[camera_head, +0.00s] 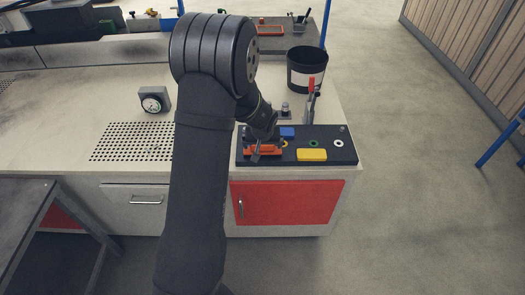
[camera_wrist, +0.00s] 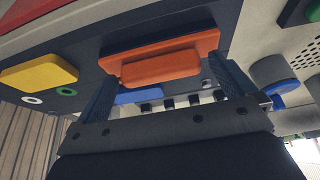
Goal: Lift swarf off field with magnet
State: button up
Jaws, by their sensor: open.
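An orange block (camera_head: 263,151) with a wider orange base lies at the left end of a dark board on the bench. In the wrist view the block (camera_wrist: 161,67) shows between the two fingers. My gripper (camera_head: 262,141) is open, its fingers on either side of the block in that picture; it also shows in the wrist view (camera_wrist: 162,58). I cannot tell whether the fingers touch it. No swarf can be made out, and I cannot tell which thing is the magnet.
The dark board (camera_head: 345,156) also bears a yellow block (camera_head: 311,155), a blue block (camera_head: 287,132) and small rings. A dial gauge (camera_head: 152,104) and perforated area (camera_head: 135,142) are left.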

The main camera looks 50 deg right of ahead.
aim_at(265, 152)
jog(key=shift+c, duration=0.2)
jog(key=c, duration=1.1)
jog(key=shift+o, duration=0.2)
jog(key=shift+r, duration=0.1)
jog(key=shift+r, duration=0.45)
jog(key=r, duration=0.2)
jog(key=s+r, duration=0.1)
jog(key=shift+r, duration=0.4)
jog(key=s+r, duration=0.6)
jog(key=s, duration=0.4)
jog(key=shift+s+d, duration=0.25)
jog(key=shift+s, duration=0.1)
jog(key=shift+r, duration=0.1)
